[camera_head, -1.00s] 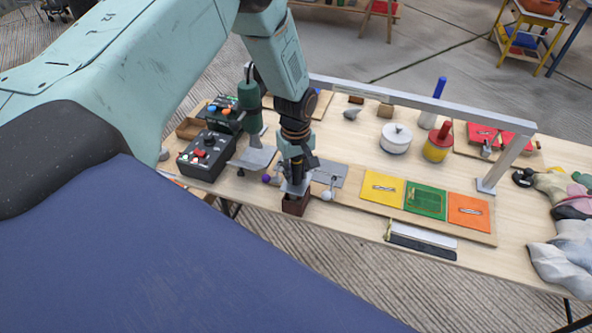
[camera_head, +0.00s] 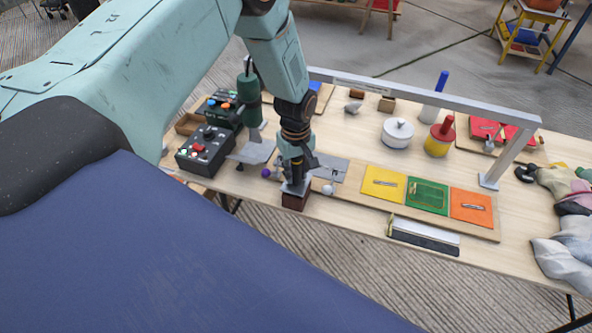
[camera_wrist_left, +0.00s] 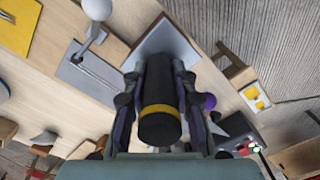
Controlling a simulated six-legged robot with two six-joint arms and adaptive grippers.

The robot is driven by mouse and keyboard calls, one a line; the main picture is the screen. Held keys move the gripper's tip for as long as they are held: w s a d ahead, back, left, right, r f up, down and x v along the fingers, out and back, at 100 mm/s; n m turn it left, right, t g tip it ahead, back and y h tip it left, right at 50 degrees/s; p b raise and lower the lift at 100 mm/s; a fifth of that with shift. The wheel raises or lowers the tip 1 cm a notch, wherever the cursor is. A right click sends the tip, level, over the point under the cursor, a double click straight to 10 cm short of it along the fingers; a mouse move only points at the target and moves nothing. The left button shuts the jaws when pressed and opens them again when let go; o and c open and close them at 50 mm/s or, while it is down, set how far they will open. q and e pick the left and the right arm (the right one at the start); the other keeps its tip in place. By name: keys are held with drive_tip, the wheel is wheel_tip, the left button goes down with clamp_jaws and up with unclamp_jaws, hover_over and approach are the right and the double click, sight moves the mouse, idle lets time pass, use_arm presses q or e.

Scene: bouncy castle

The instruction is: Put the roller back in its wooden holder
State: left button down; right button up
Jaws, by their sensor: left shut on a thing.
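My left gripper (camera_head: 297,180) points down near the front edge of the table. It is shut on the roller, whose black handle with a yellow band (camera_wrist_left: 160,112) stands between the fingers in the wrist view. Below the handle is a pale grey, flat-looking part (camera_wrist_left: 163,42), which also shows under the fingertips in the head view (camera_head: 297,188). A dark brown wooden block (camera_head: 293,201), seemingly the holder, is directly beneath it. I cannot tell whether the roller is seated in it or just above it. My right gripper is not in view.
A white ball on a stem (camera_head: 328,189) is close on the right, and a purple ball (camera_head: 265,172) on the left. A black control box (camera_head: 205,150) stands further left.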

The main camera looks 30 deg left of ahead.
use_arm(q)
drive_tip(key=shift+f, duration=0.15)
idle(0.3)
drive_tip(key=shift+f+b, duration=0.35)
drive_tip(key=shift+f, duration=0.3)
drive_tip(key=c, duration=1)
unclamp_jaws()
drive_tip(key=shift+o, duration=0.2)
drive_tip(key=o, duration=0.6)
